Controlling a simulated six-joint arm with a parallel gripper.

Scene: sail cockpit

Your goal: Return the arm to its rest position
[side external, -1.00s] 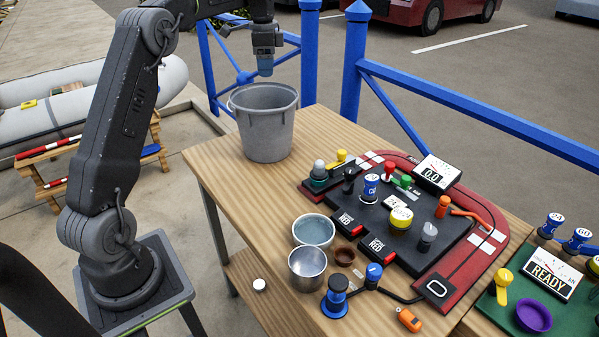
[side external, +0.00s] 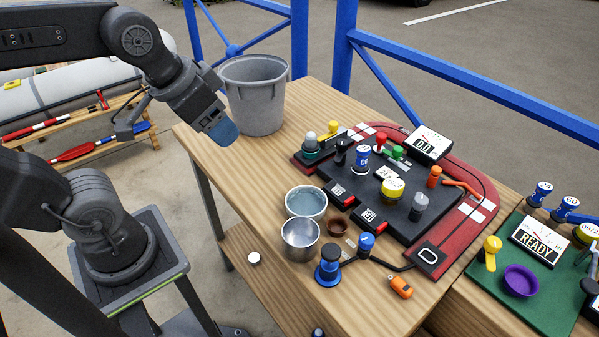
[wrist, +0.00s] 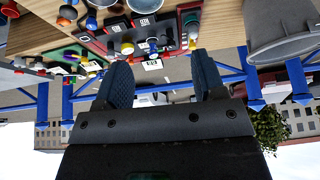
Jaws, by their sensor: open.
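My gripper (side external: 222,132) hangs at the left edge of the wooden table, in front of and a little below the rim of the grey bucket (side external: 255,105). My arm is folded back over its base, with the upper links running in from the left. In the wrist view the two blue fingers of my gripper (wrist: 160,85) stand apart with nothing between them. That view looks out upside down over the table toward the blue railing. The bucket also shows at the upper right of the wrist view (wrist: 285,30).
The table (side external: 240,175) holds a dark panel (side external: 400,215) with coloured knobs on a red base. Two metal cups (side external: 300,238), a blue knob (side external: 328,268) and an orange item (side external: 400,287) lie nearer. Blue railing (side external: 480,95) runs behind. A green board (side external: 535,290) is at right.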

